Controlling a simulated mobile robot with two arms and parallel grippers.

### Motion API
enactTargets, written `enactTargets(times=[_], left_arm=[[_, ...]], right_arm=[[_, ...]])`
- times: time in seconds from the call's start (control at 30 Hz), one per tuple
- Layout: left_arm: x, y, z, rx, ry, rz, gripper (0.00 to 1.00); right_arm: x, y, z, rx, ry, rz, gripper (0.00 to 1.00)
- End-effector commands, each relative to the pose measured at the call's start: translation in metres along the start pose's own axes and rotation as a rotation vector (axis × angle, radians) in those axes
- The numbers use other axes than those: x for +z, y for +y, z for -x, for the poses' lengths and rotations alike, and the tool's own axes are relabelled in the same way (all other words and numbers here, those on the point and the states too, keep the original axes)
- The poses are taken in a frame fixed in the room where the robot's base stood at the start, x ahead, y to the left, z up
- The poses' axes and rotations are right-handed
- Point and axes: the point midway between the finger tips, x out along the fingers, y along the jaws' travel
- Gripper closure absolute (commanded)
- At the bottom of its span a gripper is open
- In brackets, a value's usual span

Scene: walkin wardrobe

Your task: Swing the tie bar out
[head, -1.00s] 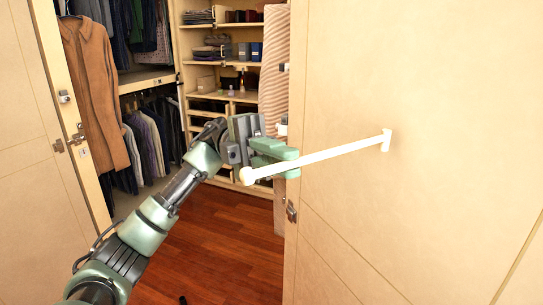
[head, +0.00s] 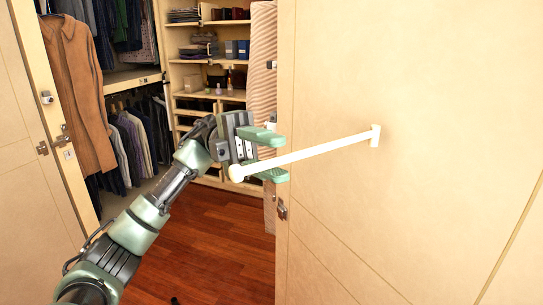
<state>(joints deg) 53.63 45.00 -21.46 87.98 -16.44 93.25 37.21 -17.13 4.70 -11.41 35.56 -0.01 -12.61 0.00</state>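The tie bar (head: 310,153) is a cream-white rod with a round knob at its free end, in the head view. It is mounted on the pale panel at right and sticks out from it toward the left. My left gripper (head: 268,156) is at the bar's free end, just behind the knob. Its green fingers are spread, one above and one below the bar, with visible gaps. Whether either finger touches the bar I cannot tell. My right gripper is out of view.
The pale panel (head: 420,90) fills the right side. A brown jacket (head: 75,95) hangs at left by an open door (head: 25,140). Shelves (head: 205,57) with folded items and boxes stand behind. The wooden floor (head: 215,245) in the middle is clear.

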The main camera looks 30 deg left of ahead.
Motion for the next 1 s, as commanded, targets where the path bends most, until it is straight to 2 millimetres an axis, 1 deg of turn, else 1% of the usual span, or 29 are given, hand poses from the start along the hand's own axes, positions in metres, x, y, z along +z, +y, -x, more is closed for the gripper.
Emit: enactTargets(times=[0.3, 0.4, 0.5, 0.63, 1.0], left_arm=[[0.001, 0.002, 0.051, -0.002, -0.003, -0.001, 0.67], [0.001, 0.001, 0.063, -0.002, -0.002, 0.000, 0.67], [0.001, 0.001, 0.070, -0.001, -0.001, 0.000, 0.67], [0.000, 0.001, 0.075, -0.001, -0.001, 0.001, 0.67], [0.000, 0.000, 0.075, 0.000, 0.000, 0.000, 0.67]], right_arm=[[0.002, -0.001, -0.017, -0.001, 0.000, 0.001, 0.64], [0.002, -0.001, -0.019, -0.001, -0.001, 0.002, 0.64], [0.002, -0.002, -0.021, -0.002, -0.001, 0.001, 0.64], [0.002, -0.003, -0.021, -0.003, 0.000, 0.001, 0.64], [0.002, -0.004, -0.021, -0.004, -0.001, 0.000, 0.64]])
